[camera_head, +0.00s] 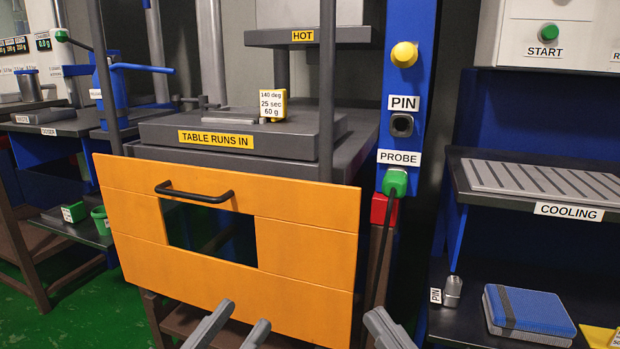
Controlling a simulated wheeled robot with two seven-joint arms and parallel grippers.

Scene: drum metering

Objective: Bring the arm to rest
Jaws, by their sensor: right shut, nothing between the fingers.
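My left gripper (244,313) shows at the bottom edge, left of centre. Its two grey fingers stand apart with nothing visible between them. My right gripper (380,315) shows at the bottom edge, right of centre. Its fingers are together and hold nothing. The arms behind the fingers are out of view below the picture.
The orange guard has a black handle (195,192) and a window. A blue post (408,150) carries the PIN socket (402,124) and green PROBE plug (395,182), with a hanging cable. The cooling rack (540,180) and a blue pad (528,310) are at right.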

